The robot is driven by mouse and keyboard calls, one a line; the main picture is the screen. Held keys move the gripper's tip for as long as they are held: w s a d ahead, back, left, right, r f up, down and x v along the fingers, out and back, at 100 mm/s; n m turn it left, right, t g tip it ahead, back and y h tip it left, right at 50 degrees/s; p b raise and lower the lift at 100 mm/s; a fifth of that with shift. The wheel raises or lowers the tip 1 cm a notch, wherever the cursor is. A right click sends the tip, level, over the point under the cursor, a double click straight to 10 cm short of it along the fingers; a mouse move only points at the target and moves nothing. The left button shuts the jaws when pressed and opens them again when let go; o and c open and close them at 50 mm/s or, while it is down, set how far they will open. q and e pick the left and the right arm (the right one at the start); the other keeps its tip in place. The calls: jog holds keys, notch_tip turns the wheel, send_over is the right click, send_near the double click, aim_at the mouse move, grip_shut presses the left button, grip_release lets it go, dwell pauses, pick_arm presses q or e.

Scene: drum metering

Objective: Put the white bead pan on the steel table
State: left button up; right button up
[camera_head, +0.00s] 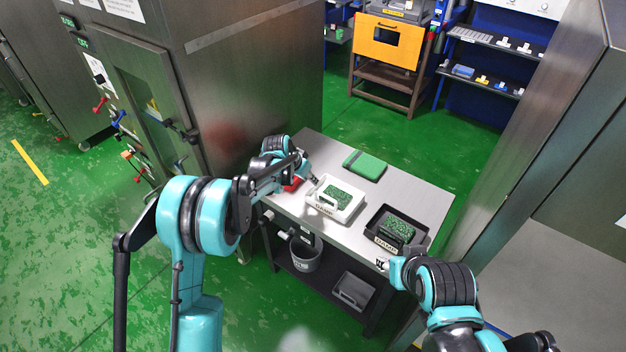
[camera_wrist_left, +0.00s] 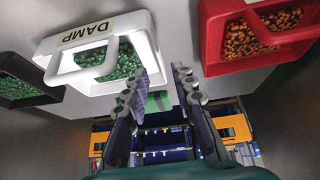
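The white bead pan (camera_head: 348,213) holds green beads and appears to rest on the steel table (camera_head: 420,183). In the left wrist view the white pan (camera_wrist_left: 150,66) shows its handle and a DAMP label. My left gripper (camera_head: 314,181) is just beside the white pan's far left edge in the head view. In the left wrist view its fingers (camera_wrist_left: 158,88) are apart with nothing between them, in the gap between the white pan and a red pan. My right gripper (camera_head: 383,265) is by the table's front edge near a black pan; its fingers are too small to judge.
The black pan (camera_head: 374,240) with green beads sits right of the white one. The red pan (camera_wrist_left: 210,50) holds orange beads; my left arm mostly hides it in the head view. A green box (camera_head: 365,165) lies at the back. A bucket (camera_head: 305,254) stands below.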

pick_arm(q)
jog(key=s+a+r+n+y+p, duration=0.1)
jog(key=s+a+r, duration=0.2)
jog(key=s+r, duration=0.3)
jog(key=s+a+r+n+t, duration=0.1)
jog(key=s+a+r, duration=0.3)
jog(key=s+r, duration=0.25)
jog(key=s+a+r+n+y+p, duration=0.1)
jog(key=s+a+r, duration=0.2)
jog(key=s+r, duration=0.35)
jog(key=s+a+f+n+y, duration=0.1)
jog(key=s+a+n, duration=0.1)
jog(key=s, duration=0.7)
jog(key=s+a+f+n+t, duration=0.1)
jog(key=s+a, duration=0.3)
jog(key=s, duration=0.6)
jog(key=shift+f+n+t+y, duration=0.3)
jog(key=shift+f+n+y, duration=0.1)
jog(key=shift+f+n, duration=0.25)
jog(key=shift+a, duration=0.1)
